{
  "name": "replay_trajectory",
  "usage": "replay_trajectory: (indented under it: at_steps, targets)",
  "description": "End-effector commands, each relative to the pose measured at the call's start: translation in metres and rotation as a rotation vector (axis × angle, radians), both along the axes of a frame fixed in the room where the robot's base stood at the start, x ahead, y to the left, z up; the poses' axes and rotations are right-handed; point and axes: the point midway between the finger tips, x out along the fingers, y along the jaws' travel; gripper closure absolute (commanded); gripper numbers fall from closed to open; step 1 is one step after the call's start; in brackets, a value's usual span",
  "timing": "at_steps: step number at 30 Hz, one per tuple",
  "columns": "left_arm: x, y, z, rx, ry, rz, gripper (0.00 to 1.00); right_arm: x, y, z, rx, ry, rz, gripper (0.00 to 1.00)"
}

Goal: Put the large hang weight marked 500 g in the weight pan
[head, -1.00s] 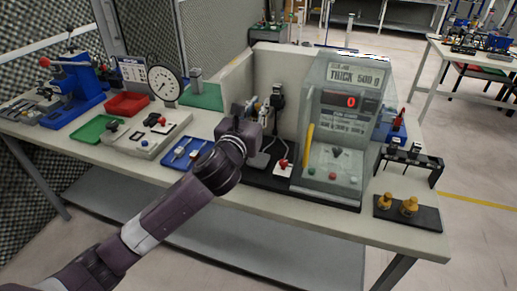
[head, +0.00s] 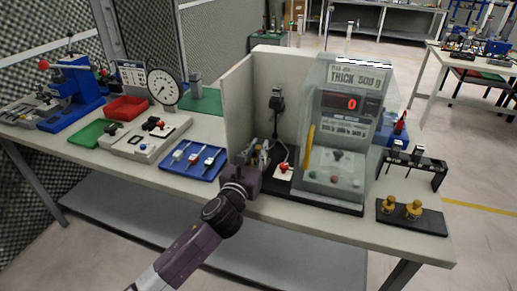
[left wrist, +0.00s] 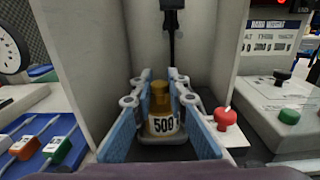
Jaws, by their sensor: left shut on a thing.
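The brass hang weight with a white label reading 500 (left wrist: 161,122) is between the two blue-padded fingers of my left gripper (left wrist: 163,120) in the left wrist view. The gripper is shut on it and the weight looks upright. In the head view my left gripper (head: 258,158) is at the open front of the pale walled bay, left of the display unit. A dark flat surface shows low around the weight in the left wrist view. I cannot tell if it is the weight pan or if the weight touches it. My right gripper is not in view.
The clear-fronted display unit (head: 338,125) reads 0 and stands right of the bay. A red knob (left wrist: 225,118) is close right of the fingers. A blue tray (head: 193,160) lies left. Brass weights stand on a black base (head: 430,220) at the right.

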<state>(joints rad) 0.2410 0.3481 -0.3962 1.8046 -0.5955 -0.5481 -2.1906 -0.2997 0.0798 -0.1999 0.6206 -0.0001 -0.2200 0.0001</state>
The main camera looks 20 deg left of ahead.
Motion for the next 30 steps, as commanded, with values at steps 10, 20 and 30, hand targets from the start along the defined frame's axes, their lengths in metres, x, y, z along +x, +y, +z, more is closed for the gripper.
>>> replay_trajectory:
  at_steps: [10,20,30]
  targets:
    - [0.000,0.000,-0.001,0.000,0.000,0.000,0.73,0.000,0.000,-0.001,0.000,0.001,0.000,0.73]
    - [0.000,0.000,0.001,0.000,-0.001,0.000,0.68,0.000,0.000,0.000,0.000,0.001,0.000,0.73]
    - [-0.045,0.000,-0.001,0.001,0.001,-0.001,0.68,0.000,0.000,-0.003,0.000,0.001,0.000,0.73]
